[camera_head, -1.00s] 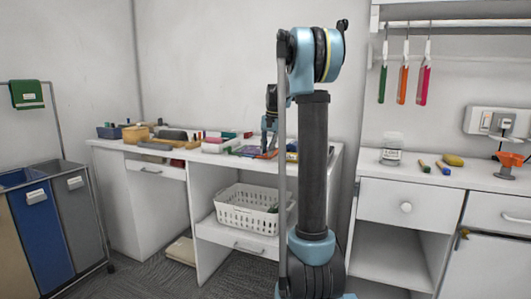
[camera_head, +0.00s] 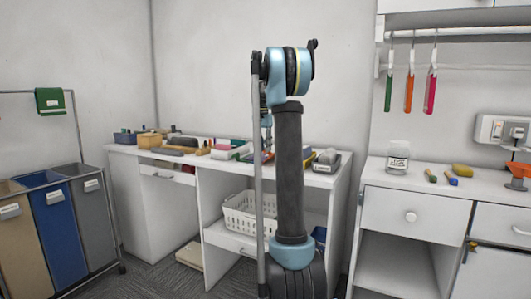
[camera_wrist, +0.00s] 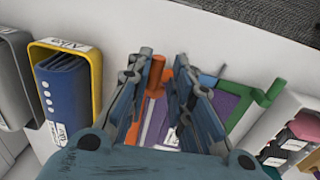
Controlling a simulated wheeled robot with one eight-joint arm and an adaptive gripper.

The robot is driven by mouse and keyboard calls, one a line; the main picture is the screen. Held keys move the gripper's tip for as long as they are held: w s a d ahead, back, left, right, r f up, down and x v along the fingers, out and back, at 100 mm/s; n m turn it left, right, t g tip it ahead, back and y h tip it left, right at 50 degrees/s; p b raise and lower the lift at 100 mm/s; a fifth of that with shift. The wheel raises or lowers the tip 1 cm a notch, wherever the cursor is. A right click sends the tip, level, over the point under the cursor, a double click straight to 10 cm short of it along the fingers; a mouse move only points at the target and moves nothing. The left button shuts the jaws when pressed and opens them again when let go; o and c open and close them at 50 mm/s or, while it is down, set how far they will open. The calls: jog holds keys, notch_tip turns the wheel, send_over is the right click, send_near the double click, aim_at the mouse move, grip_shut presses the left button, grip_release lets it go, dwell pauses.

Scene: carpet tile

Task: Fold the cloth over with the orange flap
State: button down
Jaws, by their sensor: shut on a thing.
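In the wrist view, my gripper (camera_wrist: 165,80) reaches down over a flat purple cloth (camera_wrist: 224,104) on the white desk. An orange flap (camera_wrist: 181,72) shows between and just beyond the fingertips, and the jaws are closed on it. The fingers hide much of the flap and cloth, so the exact grip point is unclear. In the head view, my arm stands in front of the desk and hides most of the gripper and cloth.
A yellow-rimmed blue holder (camera_wrist: 66,85) stands left of my gripper. A green bar-like piece (camera_wrist: 262,98) and a white tray (camera_wrist: 262,128) with dark and pink items lie right. In the head view, a white basket (camera_head: 240,215) sits below the desktop; laundry bins (camera_head: 62,225) stand left.

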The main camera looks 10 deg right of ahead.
jog(key=w+a+f, duration=0.1)
jog(key=w+a, duration=0.3)
jog(key=w+a+f, duration=0.1)
jog(key=w+a, duration=0.1)
jog(key=a, duration=0.1)
jog(key=shift+a+f, duration=0.1)
jog(key=shift+f, duration=0.25)
jog(key=shift+r, duration=0.1)
jog(key=shift+a+f, duration=0.2)
jog(key=shift+a, duration=0.15)
